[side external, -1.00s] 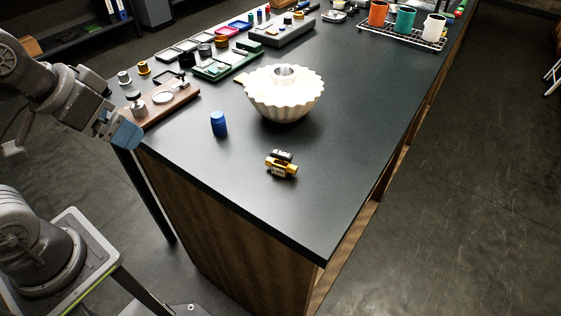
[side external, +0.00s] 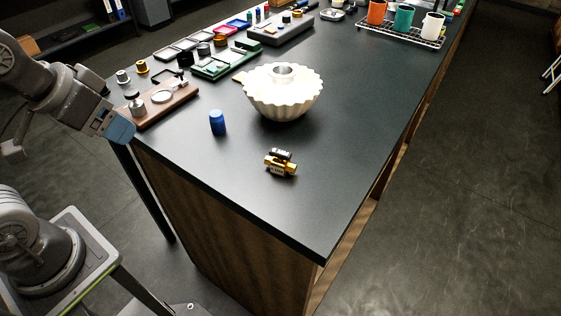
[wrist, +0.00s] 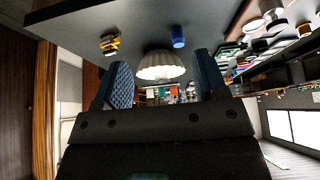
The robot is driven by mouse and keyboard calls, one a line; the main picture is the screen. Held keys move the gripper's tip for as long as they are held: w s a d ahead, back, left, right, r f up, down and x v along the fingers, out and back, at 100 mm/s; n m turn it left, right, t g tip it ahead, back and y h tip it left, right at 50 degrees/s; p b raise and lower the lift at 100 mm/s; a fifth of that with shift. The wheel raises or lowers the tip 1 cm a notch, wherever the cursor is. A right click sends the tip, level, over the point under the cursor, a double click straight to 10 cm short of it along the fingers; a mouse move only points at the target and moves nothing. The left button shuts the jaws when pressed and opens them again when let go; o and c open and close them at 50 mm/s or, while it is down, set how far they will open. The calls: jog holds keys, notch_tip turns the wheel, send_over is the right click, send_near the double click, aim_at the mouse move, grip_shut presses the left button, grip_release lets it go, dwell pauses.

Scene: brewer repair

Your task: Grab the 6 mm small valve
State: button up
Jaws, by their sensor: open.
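The small valve (side external: 281,163) has a brass-yellow body with a black top and a pale label. It lies on the dark worktop near the front corner; its size marking is too small to read. In the wrist view the valve (wrist: 110,44) shows at the upper left, beyond my gripper. My gripper (side external: 122,130) is at the table's left edge in the side view, well left of the valve. In the wrist view my gripper (wrist: 160,85) has its two blue fingers wide apart with nothing between them.
A blue cylinder (side external: 217,122) stands left of the valve. A cream fluted bowl (side external: 283,98) stands behind it. A brown tamping board (side external: 165,104) lies near my gripper. Cups on a wire rack (side external: 402,32) stand at the back. The worktop around the valve is clear.

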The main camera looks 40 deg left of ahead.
jog(key=w+d+r+m+g, duration=0.2)
jog(key=w+d+r+m, duration=0.1)
jog(key=w+m, duration=0.3)
jog(key=m+g, duration=0.4)
jog(key=m, duration=0.6)
send_over(280, 152)
notch_tip(280, 152, down, 7)
jog(key=f, duration=0.5)
jog(key=w+f, duration=0.1)
jog(key=f, duration=0.1)
jog(key=shift+d+f, duration=0.1)
jog(key=shift+f, duration=0.2)
jog(key=shift+s+f, duration=0.25)
jog(key=shift+f, duration=1.15)
jog(key=shift+s+f, duration=0.2)
jog(key=shift+f, duration=1.15)
jog(key=shift+c, duration=0.5)
